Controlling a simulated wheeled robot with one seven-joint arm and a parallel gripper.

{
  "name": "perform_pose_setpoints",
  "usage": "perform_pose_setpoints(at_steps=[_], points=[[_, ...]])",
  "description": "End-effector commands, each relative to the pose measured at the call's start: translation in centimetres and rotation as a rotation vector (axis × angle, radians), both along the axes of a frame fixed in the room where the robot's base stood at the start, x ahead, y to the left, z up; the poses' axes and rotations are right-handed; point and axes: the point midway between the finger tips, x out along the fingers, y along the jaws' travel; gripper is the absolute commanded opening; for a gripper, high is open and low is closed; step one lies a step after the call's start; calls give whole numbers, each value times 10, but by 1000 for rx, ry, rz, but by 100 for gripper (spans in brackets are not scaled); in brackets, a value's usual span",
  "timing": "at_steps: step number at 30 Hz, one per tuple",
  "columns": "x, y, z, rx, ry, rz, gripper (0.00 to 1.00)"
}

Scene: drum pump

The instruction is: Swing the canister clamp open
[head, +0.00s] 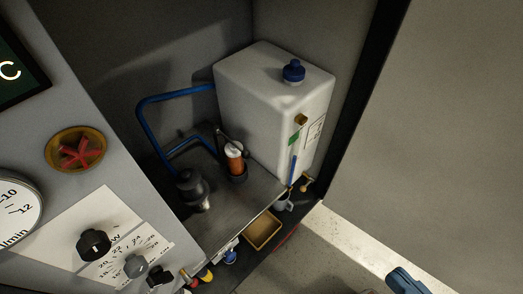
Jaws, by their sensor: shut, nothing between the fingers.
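The canister is a small orange-brown cylinder (235,160) with a dark base, standing on the metal shelf inside the cabinet, in front of the white tank. A thin dark bar with a knob at its end (219,132) reaches to the canister's top from the left and looks like the clamp. Whether it is latched is too small to tell. I cannot make out my gripper. A blue rounded piece (408,281) is cut off by the bottom edge at the right, and I cannot tell what it is.
The white tank (266,110) with a blue cap fills the back of the cabinet. A blue hose (150,101) and a dark pump (191,186) stand left of the canister. A small tan tray (263,230) sits at the shelf's front. The panel with knobs (93,245) borders the left.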

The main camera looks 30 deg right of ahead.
Motion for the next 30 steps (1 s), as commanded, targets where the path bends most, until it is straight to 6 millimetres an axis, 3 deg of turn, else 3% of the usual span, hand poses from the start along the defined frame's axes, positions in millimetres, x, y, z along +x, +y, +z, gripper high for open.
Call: perform_pose_setpoints(at_steps=[4,8,15,19,22,25,30], points=[[7,-6,-22,36,31,-34,0],[25,-18,-74,135,113,-107,0],[84,-33,-184,451,300,-215,0],[126,-35,-222,647,374,-215,0],[164,-36,-238,801,411,-184,0],[204,-38,-240,952,431,-121,0],[268,-48,-217,1175,423,38,0]])
